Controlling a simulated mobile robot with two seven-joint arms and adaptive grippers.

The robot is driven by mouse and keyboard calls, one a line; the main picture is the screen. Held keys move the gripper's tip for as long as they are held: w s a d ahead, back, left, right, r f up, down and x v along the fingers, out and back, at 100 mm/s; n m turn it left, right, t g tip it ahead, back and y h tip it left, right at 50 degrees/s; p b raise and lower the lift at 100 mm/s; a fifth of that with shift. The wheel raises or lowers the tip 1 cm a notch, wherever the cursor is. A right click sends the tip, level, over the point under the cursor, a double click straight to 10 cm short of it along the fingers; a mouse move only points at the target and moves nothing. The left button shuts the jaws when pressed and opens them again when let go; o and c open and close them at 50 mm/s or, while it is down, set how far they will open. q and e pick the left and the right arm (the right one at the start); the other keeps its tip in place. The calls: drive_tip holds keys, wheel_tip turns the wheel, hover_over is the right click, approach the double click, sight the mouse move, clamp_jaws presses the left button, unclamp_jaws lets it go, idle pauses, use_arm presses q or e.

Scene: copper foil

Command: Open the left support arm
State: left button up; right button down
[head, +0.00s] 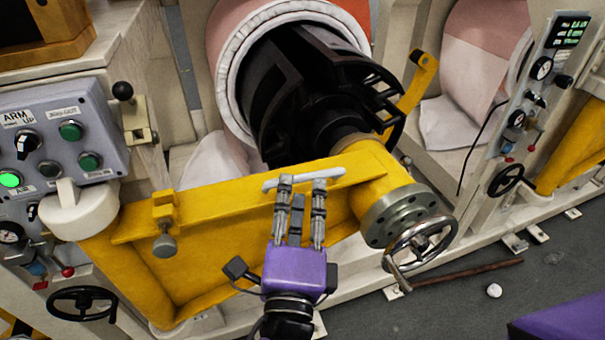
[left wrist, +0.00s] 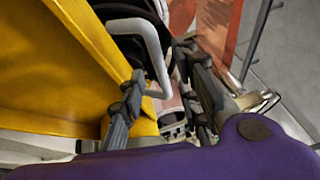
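The left support arm (head: 240,225) is a big yellow beam. It runs from a pale pivot post (head: 82,208) on the left to a round grey flange with a handwheel (head: 420,240) on the right, across the front of the black spindle (head: 300,95). A pale bar handle (head: 268,184) lies along its top edge. My left gripper (head: 300,188), with a purple body, is at this handle, its fingertips over or against it. In the left wrist view the fingers are spread, with the bent handle (left wrist: 152,48) between them; contact is unclear. My right gripper is out of view.
A control panel (head: 55,140) with green buttons stands at left. A black-knobbed lever (head: 130,108) is beside it. A second roll station with a tall panel (head: 535,85) is at right. A brown rod (head: 465,273) and a small white object (head: 494,290) lie on the floor.

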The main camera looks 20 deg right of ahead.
sight(301, 178)
use_arm(q)
drive_tip(key=x, duration=0.5)
drive_tip(key=shift+f+p, duration=0.1)
drive_tip(key=shift+p, duration=0.2)
drive_tip(key=shift+c, duration=0.2)
clamp_jaws()
